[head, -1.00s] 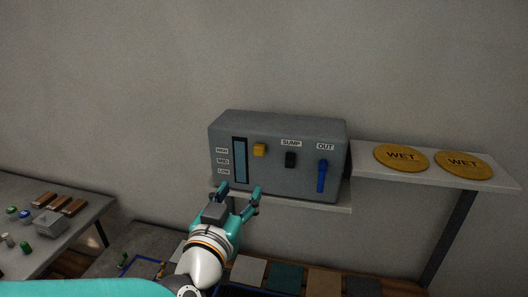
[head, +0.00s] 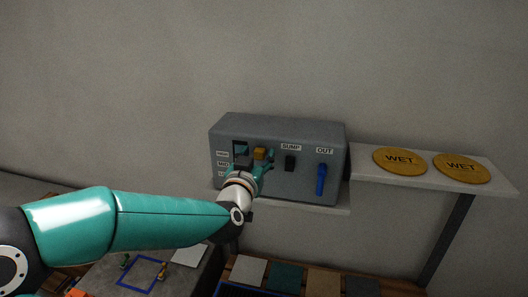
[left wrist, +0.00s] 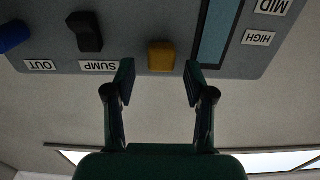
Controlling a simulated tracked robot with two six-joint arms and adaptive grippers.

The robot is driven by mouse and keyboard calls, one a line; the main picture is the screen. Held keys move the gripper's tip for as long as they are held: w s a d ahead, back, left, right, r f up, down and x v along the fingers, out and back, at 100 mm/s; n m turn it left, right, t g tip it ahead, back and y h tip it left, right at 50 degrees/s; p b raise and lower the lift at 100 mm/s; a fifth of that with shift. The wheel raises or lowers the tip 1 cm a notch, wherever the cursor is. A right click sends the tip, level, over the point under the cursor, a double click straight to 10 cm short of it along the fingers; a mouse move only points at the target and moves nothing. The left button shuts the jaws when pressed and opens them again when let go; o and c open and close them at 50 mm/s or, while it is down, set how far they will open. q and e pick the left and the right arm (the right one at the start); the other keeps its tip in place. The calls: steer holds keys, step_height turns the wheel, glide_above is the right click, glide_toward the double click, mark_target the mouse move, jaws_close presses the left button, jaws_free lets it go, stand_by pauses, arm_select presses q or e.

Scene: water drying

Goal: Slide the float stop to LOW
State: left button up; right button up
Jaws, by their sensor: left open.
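The grey control box (head: 310,128) stands on a shelf against the wall. Its yellow float stop (head: 260,153) is near the top of the front face, beside the blue gauge window, level with the HIGH label (head: 222,154). In the left wrist view, which is upside down, the yellow float stop (left wrist: 161,56) lies between my left fingers. My left gripper (head: 256,158) is open at the box front, with a finger on either side of the stop; I cannot tell whether they touch it. The LOW label is mostly hidden by my arm. My right gripper is out of view.
A black SUMP switch (head: 290,163) and a blue OUT lever (head: 321,179) are to the right on the same panel. Two yellow WET discs (head: 400,161) lie on the white shelf (head: 490,183) at the right. Several coloured tiles lie below.

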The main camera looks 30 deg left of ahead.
arm_select(q)
steer(key=shift+w+a, duration=0.15)
steer(key=shift+w, duration=0.45)
jaws_close()
